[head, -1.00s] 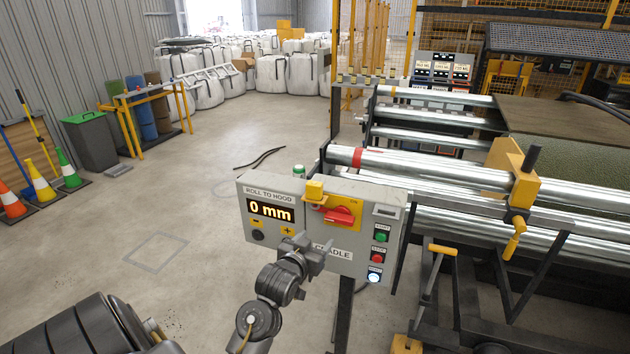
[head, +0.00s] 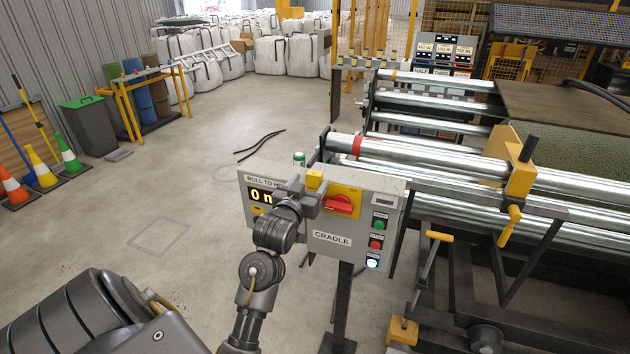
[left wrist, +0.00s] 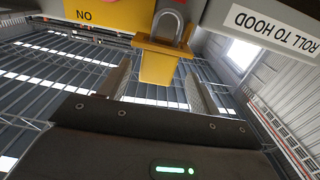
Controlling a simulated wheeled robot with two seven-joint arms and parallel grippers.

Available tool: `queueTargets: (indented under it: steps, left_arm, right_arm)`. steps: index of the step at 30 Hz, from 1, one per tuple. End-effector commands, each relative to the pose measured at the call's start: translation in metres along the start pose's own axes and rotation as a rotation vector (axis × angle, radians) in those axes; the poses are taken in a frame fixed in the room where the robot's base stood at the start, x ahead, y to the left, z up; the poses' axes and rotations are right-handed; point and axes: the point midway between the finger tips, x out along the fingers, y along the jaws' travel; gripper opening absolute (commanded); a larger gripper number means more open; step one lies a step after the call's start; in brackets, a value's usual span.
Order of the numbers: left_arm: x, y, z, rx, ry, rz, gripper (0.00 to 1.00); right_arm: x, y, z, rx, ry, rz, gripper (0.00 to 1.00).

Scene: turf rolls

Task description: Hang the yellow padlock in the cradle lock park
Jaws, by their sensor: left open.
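The yellow padlock (head: 315,178) is at the top of the grey cradle control box, left of the red rotary switch (head: 338,205). In the left wrist view its yellow body (left wrist: 157,68) shows with a grey shackle, beside a yellow plate; I cannot tell exactly how it is supported. My left gripper (head: 312,200) is open in front of the box, just below the padlock. In the left wrist view its two fingers stand on either side of the padlock's lower end, apart from it. The lock park cannot be made out clearly. My right gripper is not in view.
Metal rollers (head: 430,160) and a yellow clamp (head: 521,175) lie to the right.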

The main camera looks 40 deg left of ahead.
Motion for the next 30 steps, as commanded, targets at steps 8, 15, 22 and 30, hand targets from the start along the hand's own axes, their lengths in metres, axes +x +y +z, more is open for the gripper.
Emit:
queueTargets:
  steps: [8, 15, 22, 30]
  left_arm:
    - [0.031, 0.004, 0.0, -0.002, -0.001, 0.0, 0.64]
    - [0.051, 0.004, 0.004, 0.0, 0.0, 0.0, 0.64]
    - [0.051, 0.004, 0.004, 0.001, 0.001, 0.0, 0.6]
    - [0.051, 0.004, 0.004, 0.0, 0.0, 0.0, 0.24]
  right_arm:
    - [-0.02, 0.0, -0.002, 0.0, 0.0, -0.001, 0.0]
    - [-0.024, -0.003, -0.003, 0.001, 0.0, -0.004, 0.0]
    - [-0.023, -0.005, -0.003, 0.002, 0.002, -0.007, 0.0]
    - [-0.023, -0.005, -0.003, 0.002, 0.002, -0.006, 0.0]
